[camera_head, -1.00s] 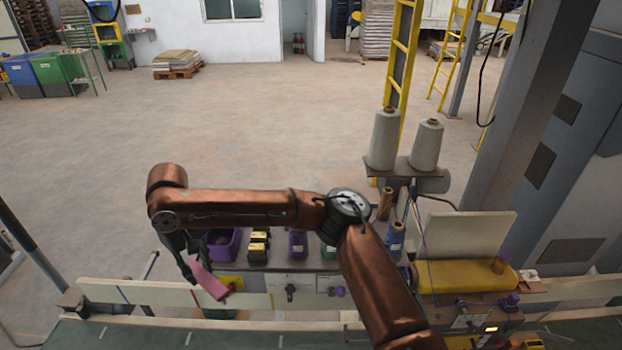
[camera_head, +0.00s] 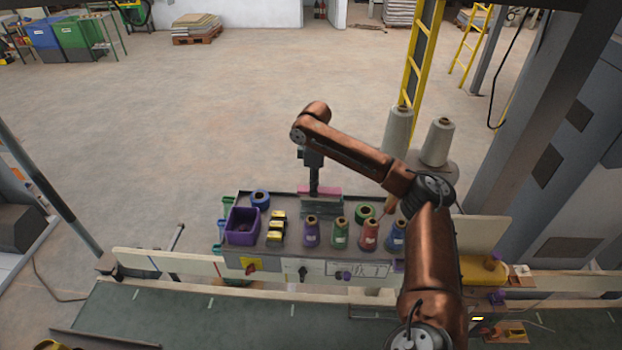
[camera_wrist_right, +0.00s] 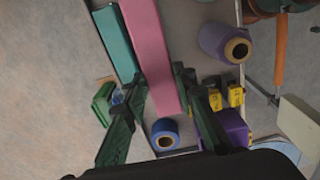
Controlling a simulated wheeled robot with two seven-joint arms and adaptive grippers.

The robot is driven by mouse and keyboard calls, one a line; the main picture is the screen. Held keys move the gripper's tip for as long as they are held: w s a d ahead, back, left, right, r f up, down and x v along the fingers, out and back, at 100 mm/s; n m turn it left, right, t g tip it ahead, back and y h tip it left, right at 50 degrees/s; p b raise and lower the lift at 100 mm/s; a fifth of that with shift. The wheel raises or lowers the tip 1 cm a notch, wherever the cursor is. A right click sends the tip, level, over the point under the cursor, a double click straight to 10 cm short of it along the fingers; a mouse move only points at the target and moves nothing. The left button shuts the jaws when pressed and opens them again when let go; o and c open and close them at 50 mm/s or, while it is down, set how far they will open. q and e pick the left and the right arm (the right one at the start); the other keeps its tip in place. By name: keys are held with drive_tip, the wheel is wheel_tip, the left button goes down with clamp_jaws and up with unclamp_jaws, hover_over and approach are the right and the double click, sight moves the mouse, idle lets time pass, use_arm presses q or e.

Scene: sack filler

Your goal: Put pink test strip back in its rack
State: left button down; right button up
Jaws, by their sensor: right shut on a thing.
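My right gripper (camera_head: 317,190) points down over the back edge of the bench and is shut on the pink test strip (camera_head: 331,190). In the right wrist view the pink strip (camera_wrist_right: 150,45) runs lengthwise out from between the dark fingers. A grey-green block (camera_head: 321,208) shows just below the strip in the head view. A teal bar (camera_wrist_right: 114,42) lies alongside the strip in the wrist view; I cannot tell whether the two are one thing, or whether either is the rack. My left gripper is out of view.
The bench holds a purple bin (camera_head: 241,226), yellow blocks (camera_head: 276,228), a blue roll (camera_head: 260,198), a green roll (camera_head: 364,212) and several thread spools (camera_head: 340,232). Tall grey cones (camera_head: 437,143) stand at the right. The floor behind the bench is open.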

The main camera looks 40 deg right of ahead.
sight(317, 199)
drive_tip(key=shift+s+d, duration=0.2)
drive_tip(key=shift+d, duration=0.25)
drive_tip(key=shift+f, duration=2.2)
drive_tip(key=shift+f, duration=0.1)
drive_tip(key=shift+f, duration=2.05)
drive_tip(key=o, duration=1.2)
drive_tip(key=shift+o, duration=0.2)
wheel_tip(317, 199, up, 12)
drive_tip(key=shift+r, duration=0.1)
drive_tip(key=shift+f, duration=0.2)
